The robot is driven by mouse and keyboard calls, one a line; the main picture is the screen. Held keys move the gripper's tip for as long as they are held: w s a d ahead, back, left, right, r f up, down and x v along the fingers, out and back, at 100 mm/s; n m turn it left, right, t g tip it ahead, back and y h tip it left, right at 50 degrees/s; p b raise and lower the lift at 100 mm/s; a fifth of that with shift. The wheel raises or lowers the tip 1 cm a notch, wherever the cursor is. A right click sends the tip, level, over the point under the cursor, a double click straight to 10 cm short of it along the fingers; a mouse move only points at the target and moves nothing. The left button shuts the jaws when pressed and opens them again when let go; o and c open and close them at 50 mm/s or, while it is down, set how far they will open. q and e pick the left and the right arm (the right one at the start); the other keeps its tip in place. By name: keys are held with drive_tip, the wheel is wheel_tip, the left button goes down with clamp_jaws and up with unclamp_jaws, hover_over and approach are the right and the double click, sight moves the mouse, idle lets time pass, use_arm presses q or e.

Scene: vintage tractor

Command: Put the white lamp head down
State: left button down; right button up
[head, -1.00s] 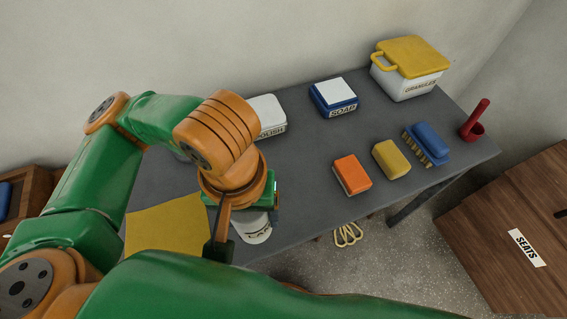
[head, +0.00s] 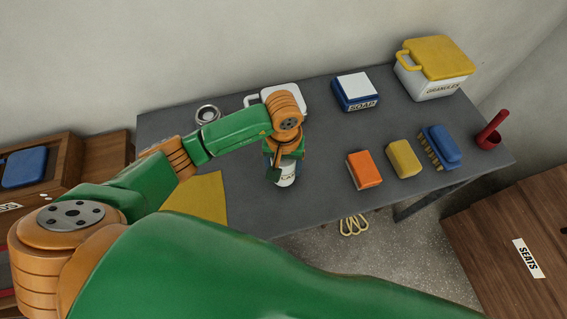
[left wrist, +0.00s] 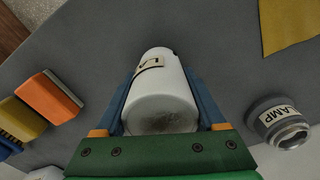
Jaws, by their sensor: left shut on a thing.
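The white lamp head (head: 287,176) is a white cylinder with a partly hidden label. My left gripper (head: 283,165) is shut on it and holds it over the middle of the grey table, beyond the yellow cloth's right side. In the left wrist view the lamp head (left wrist: 160,92) sits between the two blue fingers, its rounded end towards the camera. I cannot tell whether it touches the table. A grey round piece labelled LAMP (left wrist: 284,122) stands apart from it; it also shows at the table's back left (head: 207,114). My right gripper is not in view.
Orange (head: 364,170) and yellow (head: 404,159) blocks and a blue brush (head: 441,147) lie to the right. A soap box (head: 356,92), a granules tub (head: 435,70) and a white container (head: 262,100) stand behind. The yellow cloth (head: 203,203) lies left; bare table separates blocks and lamp head.

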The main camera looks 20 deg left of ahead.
use_arm(q)
drive_tip(key=shift+f, duration=0.15)
drive_tip(key=shift+c, duration=2)
unclamp_jaws()
drive_tip(key=o, duration=0.4)
drive_tip(key=shift+r, duration=0.4)
wheel_tip(320, 180, up, 11)
drive_tip(key=shift+f+b, duration=0.15)
drive_tip(key=shift+b, duration=0.55)
drive_tip(key=shift+r, duration=0.45)
